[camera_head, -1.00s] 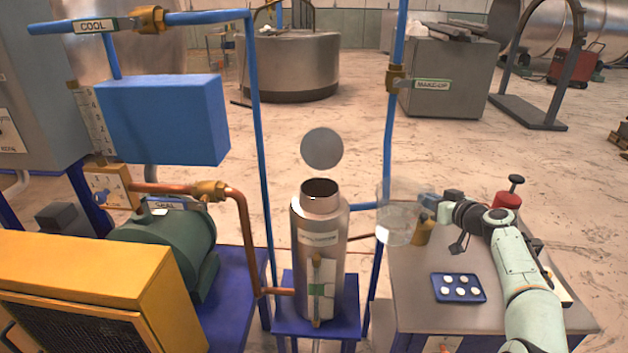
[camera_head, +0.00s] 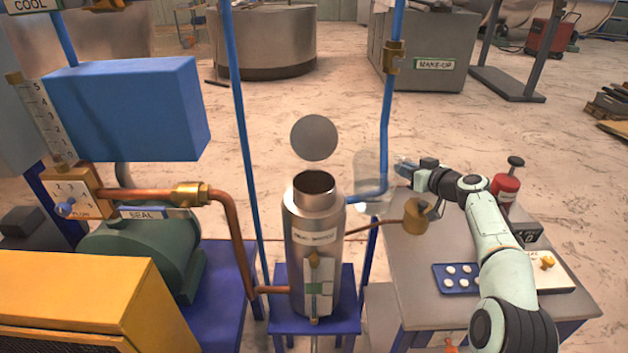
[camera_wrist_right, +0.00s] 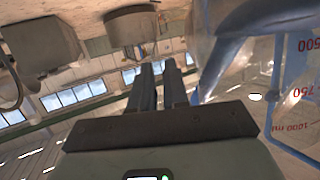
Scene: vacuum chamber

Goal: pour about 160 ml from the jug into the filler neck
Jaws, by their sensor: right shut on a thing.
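The clear jug (camera_head: 371,182) is off the table, just right of the filler neck (camera_head: 314,184) in the head view. It looks roughly upright there; its liquid level is too faint to read. The neck is the open round top of a steel cylinder (camera_head: 311,240), with a grey disc (camera_head: 314,137) standing above and behind it. My right gripper (camera_head: 405,168) is shut on the jug's handle side. In the right wrist view, its fingers (camera_wrist_right: 160,75) are close together, and the jug (camera_wrist_right: 290,75) with red volume marks fills the right side. My left gripper is not in view.
A vertical blue pipe (camera_head: 388,110) runs close by the jug and bends towards the cylinder. The side table (camera_head: 415,265) bears a blue tray (camera_head: 456,279) with white discs, and a red-bodied item (camera_head: 505,190). A blue box (camera_head: 125,110) and copper piping (camera_head: 232,225) are left.

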